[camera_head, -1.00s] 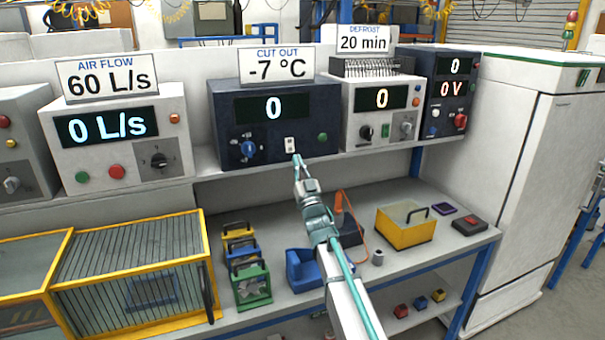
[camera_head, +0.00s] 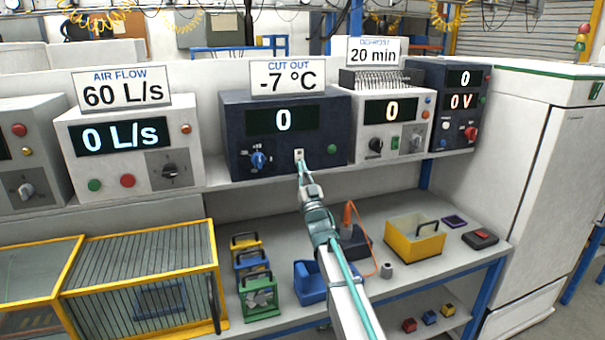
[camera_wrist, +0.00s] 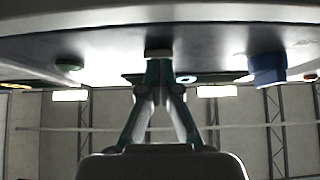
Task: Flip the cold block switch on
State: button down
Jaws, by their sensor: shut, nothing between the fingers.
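The dark blue unit (camera_head: 335,158) under the "CUT OUT -7 °C" sign (camera_head: 287,77) stands on the shelf, and its display (camera_head: 283,120) reads 0. A small white switch (camera_head: 298,153) sits low on its front, between a blue knob (camera_head: 259,160) and a green button (camera_head: 332,149). I cannot read a "cold block" label. My gripper (camera_head: 301,165) is shut and empty, its tip at the switch's lower edge, partly covering it. In the wrist view, my gripper's fingertips (camera_wrist: 159,62) meet at a small pale piece, likely the switch. I cannot tell whether they touch or which way it is set.
The air flow unit (camera_head: 118,178) is left, and the defrost unit (camera_head: 366,155) is right. A white cabinet (camera_head: 535,160) stands right.

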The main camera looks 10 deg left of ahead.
dwell(0.3)
jog(key=shift+f, duration=0.1)
jog(key=shift+s+d+f+b, duration=0.1)
jog(key=shift+s+b, duration=0.15)
jog(key=shift+b, duration=0.15)
jog(key=b+v, duration=0.4)
jog(key=v, duration=0.8)
jog(key=shift+f, duration=0.25)
